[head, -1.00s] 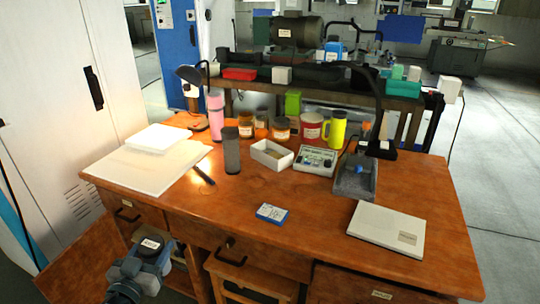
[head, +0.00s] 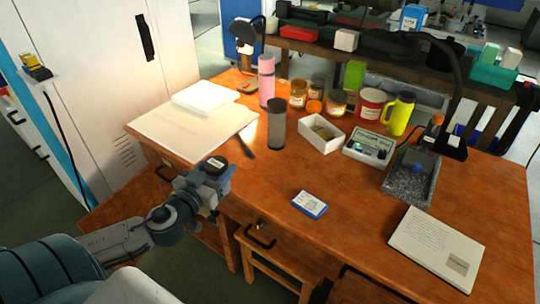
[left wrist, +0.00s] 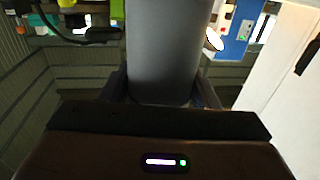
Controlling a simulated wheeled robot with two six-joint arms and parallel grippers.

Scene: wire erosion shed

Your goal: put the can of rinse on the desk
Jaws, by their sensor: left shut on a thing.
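The can of rinse appears to be the can with a dark round top and small white label (head: 215,163) in my left gripper (head: 212,180). In the left wrist view its smooth grey side (left wrist: 162,50) stands between the fingers (left wrist: 163,96). The gripper is shut on it, and its label is too small to read. In the head view they overlap the front left edge of the wooden desk (head: 262,190); I cannot tell their height above it. My right gripper is not in view.
A dark grey cylinder (head: 277,128), white box (head: 320,136), pink bottle (head: 266,82) and several jars stand farther back. A white board (head: 190,135) covers the left end. A blue-and-white packet (head: 310,204) lies near the front, with bare wood around it.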

